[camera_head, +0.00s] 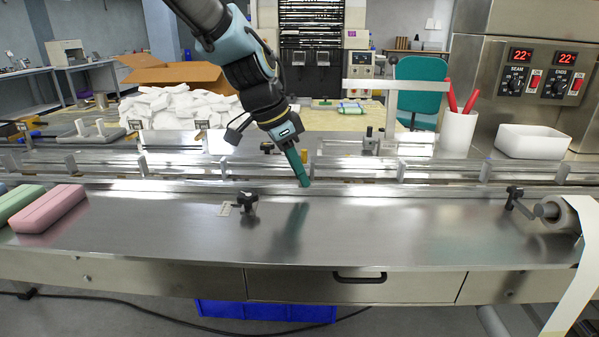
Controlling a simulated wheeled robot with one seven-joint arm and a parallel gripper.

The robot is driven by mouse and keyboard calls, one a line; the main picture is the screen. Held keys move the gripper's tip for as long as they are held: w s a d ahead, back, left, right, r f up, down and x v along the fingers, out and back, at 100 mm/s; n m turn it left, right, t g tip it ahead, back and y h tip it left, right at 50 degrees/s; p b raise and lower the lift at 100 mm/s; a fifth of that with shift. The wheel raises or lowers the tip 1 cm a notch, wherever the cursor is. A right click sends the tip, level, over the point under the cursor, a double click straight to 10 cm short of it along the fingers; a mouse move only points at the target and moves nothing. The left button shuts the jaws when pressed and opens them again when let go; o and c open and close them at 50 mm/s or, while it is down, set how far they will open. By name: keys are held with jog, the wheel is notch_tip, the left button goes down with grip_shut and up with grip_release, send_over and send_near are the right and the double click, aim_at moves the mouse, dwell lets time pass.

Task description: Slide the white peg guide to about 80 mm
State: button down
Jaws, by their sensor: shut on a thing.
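My gripper (289,142) reaches down from the top of the picture over the back part of the steel machine bed. It is shut on a slim green bar (299,168), which slants down to the right, its lower end near the rail at the back of the bed. Two short white pegs (99,127) stand upright on a grey plate at the far left, well away from my gripper. They look like the white peg guide, but I cannot tell surely. No millimetre reading is legible.
Steel rails (425,172) run across behind the bed (390,225). A black knob clamp (247,202) stands beside a small pale label. Pink (50,208) and green blocks lie at left. A roll (556,212) sits at right. The bed's middle is mostly clear.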

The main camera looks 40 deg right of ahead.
jog(key=shift+s+a, duration=0.1)
jog(key=shift+s, duration=0.05)
jog(key=shift+s+a, duration=0.1)
jog(key=shift+a, duration=0.05)
jog(key=c, duration=0.8)
grip_release()
jog(key=shift+f, duration=0.1)
jog(key=v, duration=1.1)
jog(key=shift+c, duration=0.2)
